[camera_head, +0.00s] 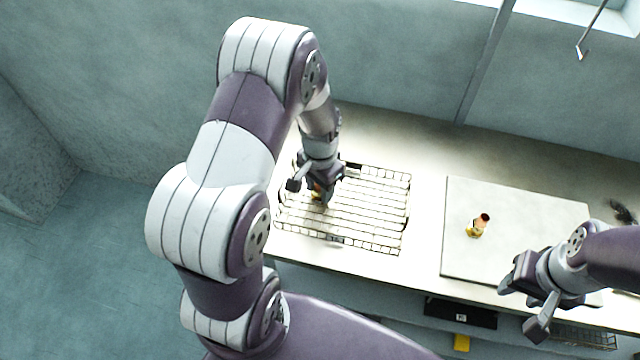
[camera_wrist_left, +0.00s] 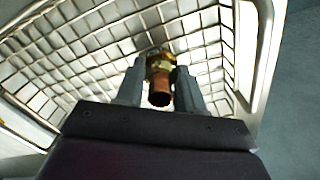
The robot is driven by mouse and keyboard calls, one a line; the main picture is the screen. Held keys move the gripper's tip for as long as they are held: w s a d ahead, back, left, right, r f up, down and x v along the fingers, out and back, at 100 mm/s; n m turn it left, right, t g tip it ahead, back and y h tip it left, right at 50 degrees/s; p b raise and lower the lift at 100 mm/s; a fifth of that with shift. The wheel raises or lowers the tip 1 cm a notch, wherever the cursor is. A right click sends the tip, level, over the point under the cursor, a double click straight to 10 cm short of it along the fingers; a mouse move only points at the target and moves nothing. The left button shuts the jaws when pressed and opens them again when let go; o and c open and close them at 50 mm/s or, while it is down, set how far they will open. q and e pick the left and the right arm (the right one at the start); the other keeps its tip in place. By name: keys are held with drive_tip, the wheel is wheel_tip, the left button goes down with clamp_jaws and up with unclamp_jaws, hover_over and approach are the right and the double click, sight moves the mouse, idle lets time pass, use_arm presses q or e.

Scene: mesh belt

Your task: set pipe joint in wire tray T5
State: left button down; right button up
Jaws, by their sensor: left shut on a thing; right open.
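A wire tray (camera_head: 375,205) lies on the left part of the counter in the head view. I cannot read a T5 label on it. My left gripper (camera_head: 318,197) is over the left side of the tray. In the left wrist view the gripper (camera_wrist_left: 158,82) is shut on a copper and brass pipe joint (camera_wrist_left: 160,92), with the tray's wire mesh (camera_wrist_left: 85,45) behind it. I cannot tell whether the joint touches the wires. A second pipe joint (camera_head: 479,224) lies on a pale board. My right gripper (camera_head: 520,300) is open and empty near the board's front right edge.
The pale board (camera_head: 540,215) is right of the tray, with bare counter (camera_head: 427,205) between them. A dark object (camera_head: 622,211) lies at the right edge. The wall stands behind the counter. The tray's right part is empty.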

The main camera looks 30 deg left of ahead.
use_arm(q)
drive_tip(key=shift+f, duration=0.15)
drive_tip(key=c, duration=0.7)
unclamp_jaws()
wheel_tip(320, 180, up, 11)
drive_tip(key=shift+r+b, duration=0.2)
drive_tip(key=shift+b, duration=0.4)
drive_tip(key=shift+s+d+r, duration=0.1)
drive_tip(key=shift+r, duration=0.25)
drive_tip(key=s+d+f+n+t, duration=0.1)
drive_tip(key=s+d+n, duration=0.2)
drive_tip(key=s, duration=0.6)
drive_tip(key=shift+d+f, duration=0.25)
drive_tip(key=shift+d, duration=0.9)
